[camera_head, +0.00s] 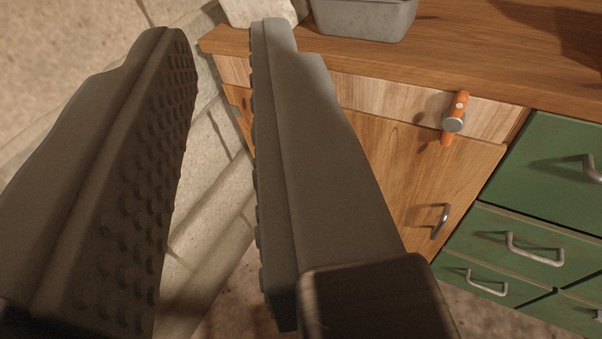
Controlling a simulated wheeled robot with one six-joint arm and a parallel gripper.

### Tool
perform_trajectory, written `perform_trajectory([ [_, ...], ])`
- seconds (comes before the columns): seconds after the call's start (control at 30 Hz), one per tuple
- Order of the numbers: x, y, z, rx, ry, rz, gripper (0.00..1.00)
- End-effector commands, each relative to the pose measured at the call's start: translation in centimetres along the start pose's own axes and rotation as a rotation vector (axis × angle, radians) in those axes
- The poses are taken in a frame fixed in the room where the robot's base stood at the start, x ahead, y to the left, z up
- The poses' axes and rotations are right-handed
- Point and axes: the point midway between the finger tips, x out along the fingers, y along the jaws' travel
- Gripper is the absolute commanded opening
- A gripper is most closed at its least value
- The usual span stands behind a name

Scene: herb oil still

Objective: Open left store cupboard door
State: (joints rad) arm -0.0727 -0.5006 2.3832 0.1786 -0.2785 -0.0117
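A wooden cupboard door (405,165) shows right of my gripper, below a paler wooden strip (390,103). It looks shut, and my right finger hides its left part. A small grey metal handle (440,220) sits near its right edge. An orange bar with a round grey knob (455,118) sits across the pale strip near the door's top right; I cannot tell whether it is a latch. My gripper (217,32) is open, with nothing between its two dark ridged fingers. It is left of the handle and apart from it in the picture.
A wooden worktop (465,45) runs above the door and bears a grey tub (365,18) and a pale block-like thing (260,10). Green drawers (500,240) with metal handles stand at the right. Pale stone paving (215,215) shows between my fingers.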

Motion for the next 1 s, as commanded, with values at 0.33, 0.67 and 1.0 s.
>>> perform_trajectory([
  [0.33, 8.4, -0.1, 6.5, 0.061, -0.001, 0.038, 0.16],
  [0.67, 14.8, 0.3, 13.9, 0.094, 0.006, 0.099, 0.16],
  [1.0, 19.6, 1.0, 22.9, 0.096, 0.012, 0.18, 0.16],
])
